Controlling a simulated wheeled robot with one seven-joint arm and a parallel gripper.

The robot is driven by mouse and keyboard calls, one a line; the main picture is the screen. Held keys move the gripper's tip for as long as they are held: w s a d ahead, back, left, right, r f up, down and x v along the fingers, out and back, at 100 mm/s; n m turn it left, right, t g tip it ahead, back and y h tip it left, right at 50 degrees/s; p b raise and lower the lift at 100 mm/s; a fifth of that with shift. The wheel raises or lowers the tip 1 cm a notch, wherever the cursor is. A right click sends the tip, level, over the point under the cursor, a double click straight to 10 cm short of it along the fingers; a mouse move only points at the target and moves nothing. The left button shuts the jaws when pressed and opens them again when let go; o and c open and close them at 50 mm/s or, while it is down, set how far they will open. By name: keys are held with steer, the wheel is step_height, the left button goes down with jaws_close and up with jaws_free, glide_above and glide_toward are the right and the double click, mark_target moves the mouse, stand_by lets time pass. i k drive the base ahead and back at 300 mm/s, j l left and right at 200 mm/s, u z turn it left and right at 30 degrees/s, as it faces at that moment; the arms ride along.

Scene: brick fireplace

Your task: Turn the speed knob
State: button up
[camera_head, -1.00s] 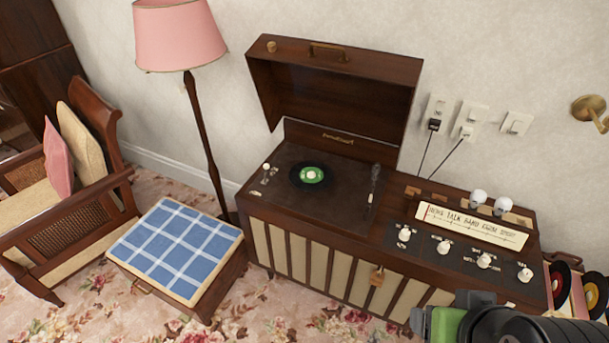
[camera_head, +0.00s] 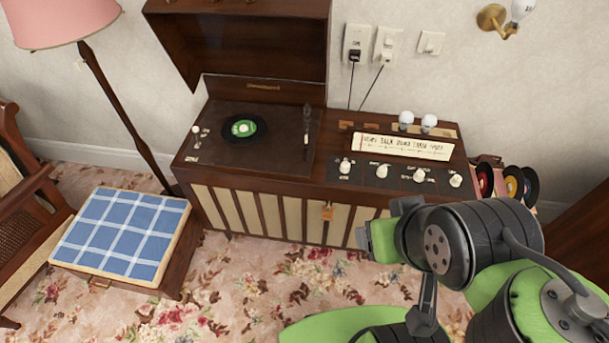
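A wooden record player console (camera_head: 275,175) stands against the wall with its lid open. White knobs sit on its dark top: a small one (camera_head: 196,130) left of the record, and several on the right panel, including one at that panel's left end (camera_head: 345,166) and one at its right end (camera_head: 456,180). The labels are too small to read, so I cannot tell which is the speed knob. My arm's green end (camera_head: 378,241) shows in front of the console's right half, apart from the knobs. No fingers can be made out there.
A black record with a green label (camera_head: 243,128) lies on the turntable, with a tonearm (camera_head: 306,125) beside it. A blue checked stool (camera_head: 122,235) and a pink lamp (camera_head: 62,20) stand left. Records (camera_head: 515,182) stand right. Flowered carpet (camera_head: 250,290) lies free in front.

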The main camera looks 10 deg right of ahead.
mark_target(344, 167)
steer(key=i+j, duration=0.8)
steer(key=j, duration=0.1)
